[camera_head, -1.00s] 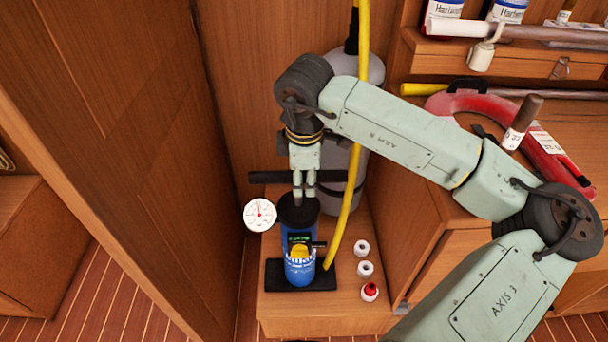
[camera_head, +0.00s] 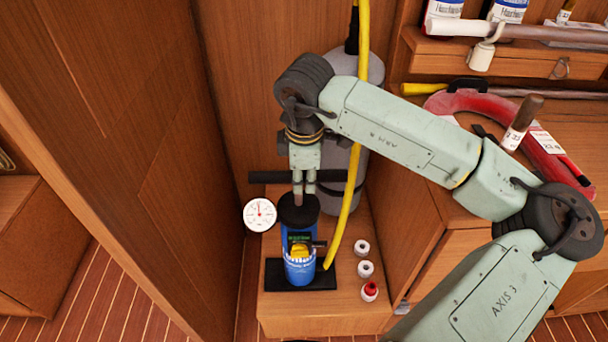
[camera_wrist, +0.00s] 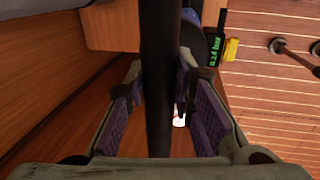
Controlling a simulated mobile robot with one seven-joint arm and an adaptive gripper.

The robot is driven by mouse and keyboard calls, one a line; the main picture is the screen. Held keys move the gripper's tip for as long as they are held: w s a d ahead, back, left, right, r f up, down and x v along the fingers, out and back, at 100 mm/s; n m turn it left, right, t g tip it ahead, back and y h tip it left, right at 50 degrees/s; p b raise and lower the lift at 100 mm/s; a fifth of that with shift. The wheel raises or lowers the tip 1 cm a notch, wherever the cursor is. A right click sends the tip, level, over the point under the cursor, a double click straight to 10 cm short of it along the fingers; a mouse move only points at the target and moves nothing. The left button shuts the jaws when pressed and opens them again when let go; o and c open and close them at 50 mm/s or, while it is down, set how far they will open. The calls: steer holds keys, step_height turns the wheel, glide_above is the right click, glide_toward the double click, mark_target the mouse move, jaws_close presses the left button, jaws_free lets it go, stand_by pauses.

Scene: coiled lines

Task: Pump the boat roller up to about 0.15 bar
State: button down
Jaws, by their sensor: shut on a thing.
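A blue upright pump (camera_head: 300,262) with a black top stands on a black foot plate (camera_head: 318,284). Its black crossbar handle (camera_head: 266,177) is raised above the body. My gripper (camera_head: 304,186) is shut on the middle of this handle; in the wrist view the handle (camera_wrist: 159,80) runs between both fingers. A round white gauge (camera_head: 260,214) shows left of the pump. A small green readout (camera_wrist: 214,47) in the wrist view seems to read 0.14 bar. A grey cylinder (camera_head: 371,72), probably the boat roller, stands behind, partly hidden by my arm. A yellow hose (camera_head: 345,207) runs down beside the pump.
Two white caps (camera_head: 365,269) and a red-topped one (camera_head: 370,290) sit right of the pump on the wooden step (camera_head: 325,308). A wooden wall stands close on the left. The counter at right holds a red horseshoe-shaped object (camera_head: 552,158).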

mark_target(304, 203)
steer(key=shift+f+b, duration=2)
steer(key=shift+b, duration=0.6)
steer(key=shift+r, duration=0.1)
steer(key=c, duration=1.4)
jaws_free()
steer(key=shift+o, duration=0.2)
steer(key=shift+r, duration=0.1)
step_height(304, 203, up, 12)
steer(key=s, duration=0.2)
steer(key=shift+s+f, duration=0.15)
steer(key=shift+f, duration=0.05)
steer(key=shift+s+f, duration=0.1)
